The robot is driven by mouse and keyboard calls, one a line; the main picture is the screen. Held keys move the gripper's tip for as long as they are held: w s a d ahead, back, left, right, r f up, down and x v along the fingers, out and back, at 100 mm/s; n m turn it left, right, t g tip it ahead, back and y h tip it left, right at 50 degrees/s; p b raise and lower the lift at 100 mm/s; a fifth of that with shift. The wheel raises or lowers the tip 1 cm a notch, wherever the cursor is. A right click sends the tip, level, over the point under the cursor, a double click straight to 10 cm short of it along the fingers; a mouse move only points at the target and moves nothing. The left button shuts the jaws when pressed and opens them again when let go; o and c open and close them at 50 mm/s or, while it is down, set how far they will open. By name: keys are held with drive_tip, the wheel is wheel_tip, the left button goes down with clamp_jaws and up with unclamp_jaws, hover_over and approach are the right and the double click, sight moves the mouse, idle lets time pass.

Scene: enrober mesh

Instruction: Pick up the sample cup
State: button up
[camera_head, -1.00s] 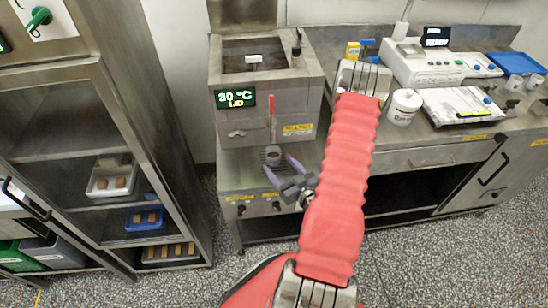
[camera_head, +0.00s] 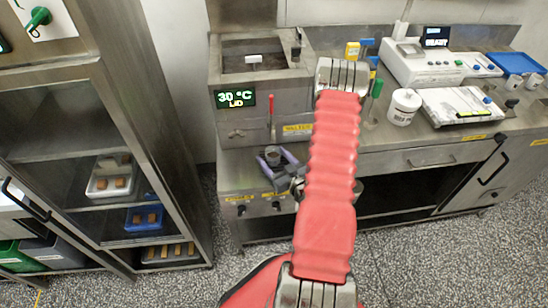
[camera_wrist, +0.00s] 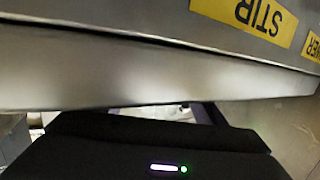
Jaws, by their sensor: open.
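The sample cup (camera_head: 272,152), small and dark grey, stands on the front ledge of the steel unit below the red-handled tool. My gripper (camera_head: 275,160) is open, its purple fingers spread low around or just in front of the cup. I cannot tell whether they touch it. Part of the gripper and wrist is hidden behind my red arm. In the wrist view the dark gripper body (camera_wrist: 160,150) fills the bottom, and the cup cannot be made out.
A steel melter (camera_head: 262,80) with a "30 °C" display rises behind the cup. A steel edge with a yellow STIR label (camera_wrist: 255,15) crosses close above the gripper in the wrist view. A white jar (camera_head: 404,107) stands right of my arm. A glass-door cabinet (camera_head: 75,115) stands left.

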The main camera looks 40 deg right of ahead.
sight(273, 151)
drive_tip(key=c, duration=1.1)
drive_tip(key=shift+r, duration=0.1)
drive_tip(key=shift+c, duration=0.4)
drive_tip(key=shift+r, duration=1.65)
drive_tip(key=f+v, duration=0.2)
drive_tip(key=v, duration=1.5)
drive_tip(key=shift+s+f, duration=0.4)
drive_tip(key=shift+s, duration=0.2)
drive_tip(key=shift+w, duration=0.1)
